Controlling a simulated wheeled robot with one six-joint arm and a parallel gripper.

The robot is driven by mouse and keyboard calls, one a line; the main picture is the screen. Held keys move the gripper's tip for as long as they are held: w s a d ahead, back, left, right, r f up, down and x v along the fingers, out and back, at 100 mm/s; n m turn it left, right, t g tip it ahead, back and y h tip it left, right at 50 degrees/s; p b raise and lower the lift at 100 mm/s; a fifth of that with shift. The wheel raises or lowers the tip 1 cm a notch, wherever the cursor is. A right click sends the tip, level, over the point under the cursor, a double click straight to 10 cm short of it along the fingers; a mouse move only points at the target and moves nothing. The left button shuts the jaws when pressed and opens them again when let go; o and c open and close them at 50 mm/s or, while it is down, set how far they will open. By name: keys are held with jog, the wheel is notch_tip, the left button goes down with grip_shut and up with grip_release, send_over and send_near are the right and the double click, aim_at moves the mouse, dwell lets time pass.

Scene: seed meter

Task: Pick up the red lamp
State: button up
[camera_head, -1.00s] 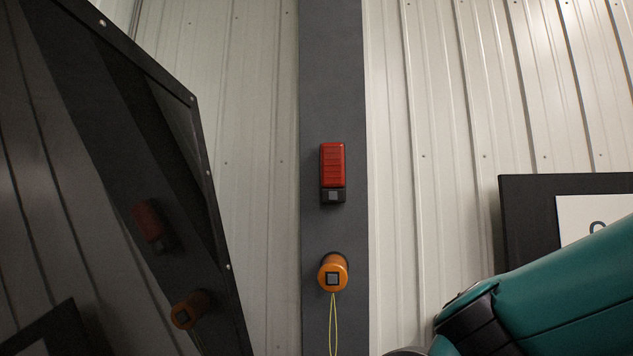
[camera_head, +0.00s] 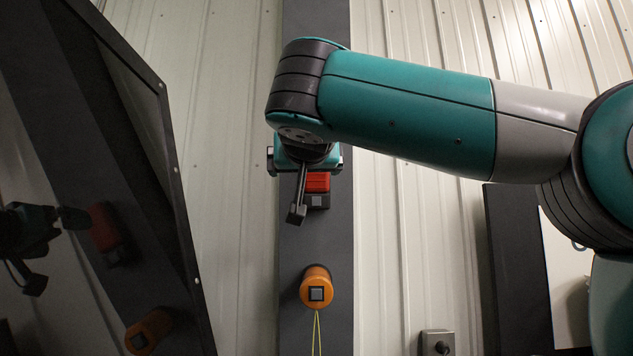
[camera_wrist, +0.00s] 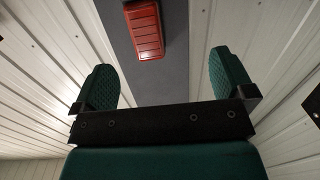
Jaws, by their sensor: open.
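The red lamp (camera_head: 317,183) is mounted on a dark grey vertical post, with a black base bearing a grey square at its lower end. In the head view my arm hides its upper part. In the wrist view the red lamp (camera_wrist: 145,32) shows its ribbed red face at the top, ahead of my gripper and between the lines of its fingers. My gripper (camera_wrist: 162,85) is open and empty, its two green fingers wide apart and not touching the lamp.
An orange round device (camera_head: 316,287) with a yellow cord hangs below the lamp on the post (camera_head: 295,235). A dark reflective panel (camera_head: 150,200) stands at the left and mirrors the lamp and my arm. A small grey box (camera_head: 437,342) is at the lower right.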

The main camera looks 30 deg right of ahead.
aim_at(316, 177)
jog(key=shift+m+h, duration=0.6)
jog(key=shift+m, duration=0.1)
jog(key=p+x, duration=0.1)
jog(key=x, duration=0.2)
jog(key=d+r+p+x, duration=0.1)
jog(key=p+x, duration=0.1)
jog(key=x, duration=0.2)
jog(key=s+p+x, duration=0.1)
jog(key=x, duration=0.3)
jog(key=shift+w+d+r+p, duration=0.1)
jog(key=shift+d+r+p, duration=0.15)
jog(key=shift+d+p, duration=0.2)
jog(key=p+x, duration=0.3)
jog(key=x, duration=0.2)
jog(key=shift+w+d+f+p, duration=0.2)
jog(key=shift+d+p, duration=0.1)
jog(key=c, duration=1.1)
jog(key=s+a+r+b, duration=0.2)
jog(key=s+a, duration=0.3)
jog(key=s, duration=0.3)
jog(key=s+a+r+b, duration=0.2)
jog(key=s+a+r, duration=0.3)
jog(key=s, duration=0.3)
jog(key=shift+a, duration=0.35)
jog(key=shift+r, duration=0.1)
